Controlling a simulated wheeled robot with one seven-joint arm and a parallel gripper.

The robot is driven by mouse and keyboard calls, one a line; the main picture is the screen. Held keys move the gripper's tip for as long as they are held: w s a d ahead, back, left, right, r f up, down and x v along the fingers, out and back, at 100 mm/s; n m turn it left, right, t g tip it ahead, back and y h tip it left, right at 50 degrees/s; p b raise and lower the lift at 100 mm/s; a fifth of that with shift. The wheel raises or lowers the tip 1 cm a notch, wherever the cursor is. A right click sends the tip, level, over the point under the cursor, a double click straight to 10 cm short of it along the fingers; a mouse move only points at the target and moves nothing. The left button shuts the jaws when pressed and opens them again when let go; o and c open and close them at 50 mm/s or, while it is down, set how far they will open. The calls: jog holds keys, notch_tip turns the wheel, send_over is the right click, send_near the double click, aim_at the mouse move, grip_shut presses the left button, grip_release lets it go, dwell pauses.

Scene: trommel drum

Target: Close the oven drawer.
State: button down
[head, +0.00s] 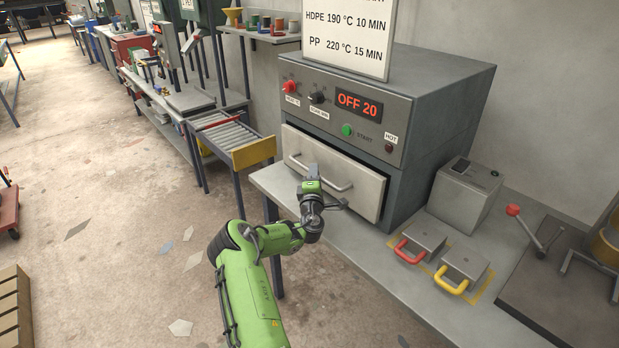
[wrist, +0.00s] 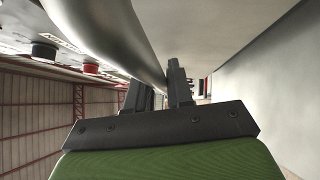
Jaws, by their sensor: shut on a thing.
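The oven (head: 440,110) stands on the bench, with a light grey drawer front (head: 350,170) below its control panel. The drawer front stands a little out from the oven body. A curved metal handle (head: 338,187) runs across it. My gripper (head: 313,173) is at the handle, in front of the drawer. In the wrist view, the dark fingers of my gripper (wrist: 168,88) are shut on the handle (wrist: 125,45), which runs close past the camera. The pale drawer front (wrist: 215,30) is beside it. The inside of the drawer is hidden.
The oven panel has knobs, a green button and a display (head: 358,105) reading "OFF 20". A grey box (head: 465,195) and two blocks with red (head: 420,240) and yellow (head: 463,268) handles sit on the bench right of the drawer. A roller table (head: 235,140) stands left. The floor in front is open.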

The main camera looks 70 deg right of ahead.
jog(key=shift+s+d, duration=0.15)
jog(key=shift+d, duration=0.15)
jog(key=shift+s, duration=0.1)
jog(key=shift+d+r, duration=0.1)
jog(key=c, duration=1.4)
grip_release()
jog(key=o, duration=0.3)
jog(key=shift+s+d, duration=0.1)
jog(key=shift+d, duration=0.15)
jog(key=shift+a, duration=0.1)
